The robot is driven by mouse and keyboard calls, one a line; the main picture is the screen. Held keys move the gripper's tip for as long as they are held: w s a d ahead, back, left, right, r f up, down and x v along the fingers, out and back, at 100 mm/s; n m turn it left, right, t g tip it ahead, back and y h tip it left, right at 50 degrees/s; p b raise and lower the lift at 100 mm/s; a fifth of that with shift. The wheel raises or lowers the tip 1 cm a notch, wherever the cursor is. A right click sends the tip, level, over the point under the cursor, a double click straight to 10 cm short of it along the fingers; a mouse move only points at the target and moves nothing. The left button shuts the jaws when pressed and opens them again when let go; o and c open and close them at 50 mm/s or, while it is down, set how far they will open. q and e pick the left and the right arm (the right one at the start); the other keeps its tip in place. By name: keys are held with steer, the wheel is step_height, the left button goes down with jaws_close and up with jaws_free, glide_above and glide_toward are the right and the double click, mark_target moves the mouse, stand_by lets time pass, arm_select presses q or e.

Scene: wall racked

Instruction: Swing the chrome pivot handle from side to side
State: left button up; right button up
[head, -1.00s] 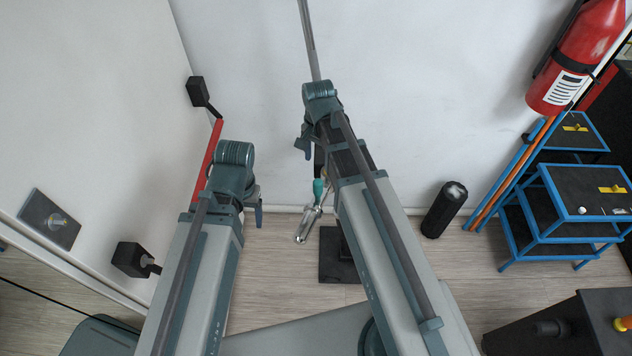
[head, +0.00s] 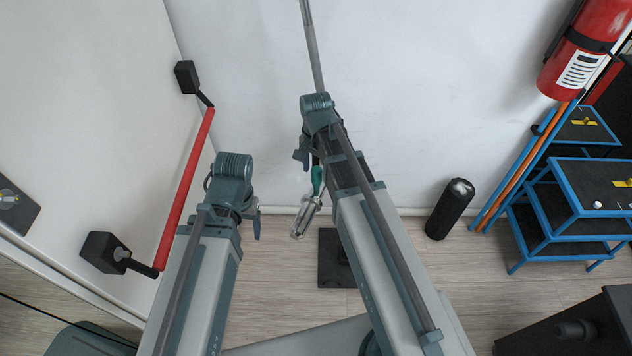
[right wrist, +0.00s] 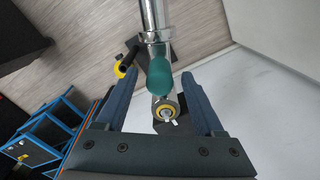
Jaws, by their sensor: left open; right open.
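The chrome pivot handle (head: 303,217) with its teal grip (head: 317,179) shows in the head view, left of my right forearm, above the floor. In the right wrist view the chrome rod (right wrist: 153,15) comes down from the top edge to the teal grip (right wrist: 159,76).
A red bar (head: 186,190) on black mounts stands off the left wall, close to my left arm. A black plate (head: 332,270) lies on the floor below the handle. A black cylinder (head: 450,208), a blue-framed cart (head: 560,200) and a fire extinguisher (head: 585,45) are at the right.

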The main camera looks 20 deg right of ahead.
mark_target(314, 191)
step_height(314, 191, down, 2)
steer(key=shift+f+b, duration=0.1)
steer(key=shift+b, duration=0.5)
steer(key=shift+c, duration=0.2)
jaws_close()
stand_by(0.8)
